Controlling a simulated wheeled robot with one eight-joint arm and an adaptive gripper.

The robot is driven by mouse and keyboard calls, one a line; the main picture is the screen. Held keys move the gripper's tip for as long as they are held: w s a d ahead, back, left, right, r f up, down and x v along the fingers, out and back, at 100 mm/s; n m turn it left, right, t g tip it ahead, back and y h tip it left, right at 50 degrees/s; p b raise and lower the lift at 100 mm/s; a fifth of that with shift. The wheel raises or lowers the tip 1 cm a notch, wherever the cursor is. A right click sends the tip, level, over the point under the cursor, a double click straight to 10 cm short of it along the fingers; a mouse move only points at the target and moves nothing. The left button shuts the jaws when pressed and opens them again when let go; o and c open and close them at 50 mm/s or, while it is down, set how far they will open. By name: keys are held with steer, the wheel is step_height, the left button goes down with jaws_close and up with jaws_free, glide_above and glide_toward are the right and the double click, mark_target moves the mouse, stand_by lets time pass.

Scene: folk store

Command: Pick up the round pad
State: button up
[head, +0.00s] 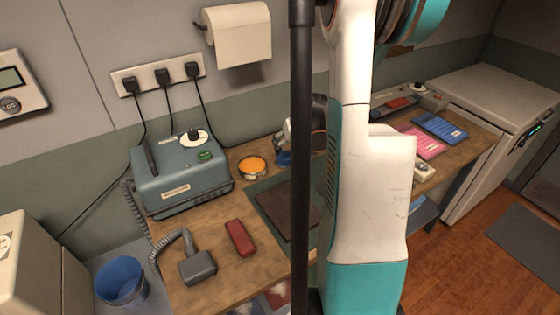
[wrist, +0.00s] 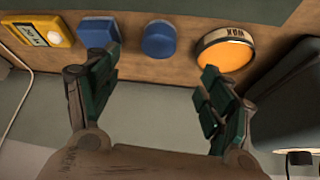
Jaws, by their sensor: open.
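A blue round piece (wrist: 159,40), which looks like the round pad, lies on the wooden counter in the wrist view. It sits between a blue block (wrist: 99,33) and a round tin of orange wax (wrist: 225,53). My gripper (wrist: 161,80) is open and empty, its dark green fingers spread wide. The round piece shows beyond and between the fingertips, apart from both. In the head view, a bit of blue (head: 283,158) shows right of the wax tin, partly hidden by my arm; I cannot tell which blue piece it is.
A teal machine (head: 182,178) stands left of the tin against the wall. A dark mat (head: 272,204) lies in front of it, with a red block (head: 240,238) to the left. A yellow box (wrist: 38,30) is at the wrist view's left.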

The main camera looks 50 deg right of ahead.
mark_target(284, 155)
steer(key=b+x, duration=0.2)
steer(key=x, duration=0.5)
steer(key=shift+w+d+f, duration=0.15)
steer(key=shift+w+f, duration=0.1)
steer(key=shift+f, duration=0.05)
steer(key=shift+b+x, duration=1.55)
steer(key=shift+x, duration=1.15)
steer(key=shift+w+r, duration=0.1)
steer(key=shift+r, duration=0.05)
steer(key=c, duration=1.2)
